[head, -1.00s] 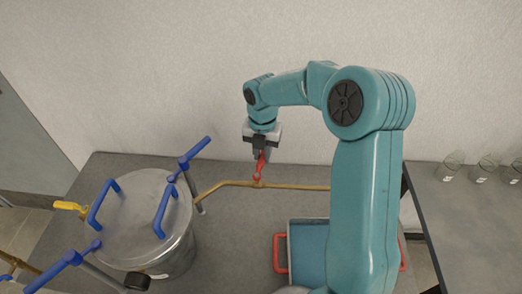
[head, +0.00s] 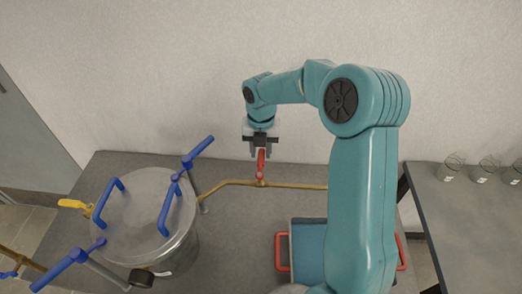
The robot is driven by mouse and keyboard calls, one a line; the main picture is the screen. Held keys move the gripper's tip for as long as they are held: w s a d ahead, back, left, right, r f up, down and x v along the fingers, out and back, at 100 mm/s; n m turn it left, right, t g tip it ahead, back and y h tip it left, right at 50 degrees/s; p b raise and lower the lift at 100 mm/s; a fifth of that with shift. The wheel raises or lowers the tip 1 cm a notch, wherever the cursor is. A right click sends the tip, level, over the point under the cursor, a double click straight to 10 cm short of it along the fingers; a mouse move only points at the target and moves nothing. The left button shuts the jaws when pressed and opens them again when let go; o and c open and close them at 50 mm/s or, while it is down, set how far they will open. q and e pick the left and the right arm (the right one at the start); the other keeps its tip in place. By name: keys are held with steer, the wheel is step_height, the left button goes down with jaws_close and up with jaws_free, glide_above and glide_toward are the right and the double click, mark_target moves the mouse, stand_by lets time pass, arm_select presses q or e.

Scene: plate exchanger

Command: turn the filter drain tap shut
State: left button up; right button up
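A tap with a red lever (head: 261,167) sits on a brass pipe (head: 229,184) behind the steel vessel's right side. The lever points away from the pipe toward the back wall. My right gripper (head: 261,153) is over the lever's far end. Its dark fingers look spread, one on each side of the lever, with gaps visible; whether either touches it is hard to tell. A second tap with a yellow lever (head: 75,204) is at the left side of the vessel. My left gripper is not in view.
The lidded steel vessel (head: 146,209) has blue handles and blue-topped clamps standing out around it. Several glass beakers (head: 453,166) stand on the right-hand table. The wall is close behind.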

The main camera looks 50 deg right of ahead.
mark_target(261, 154)
steer(key=shift+o, duration=0.6)
steer(key=shift+f, duration=0.1)
steer(key=shift+s, duration=0.1)
step_height(261, 154, up, 16)
steer(key=shift+r, duration=0.2)
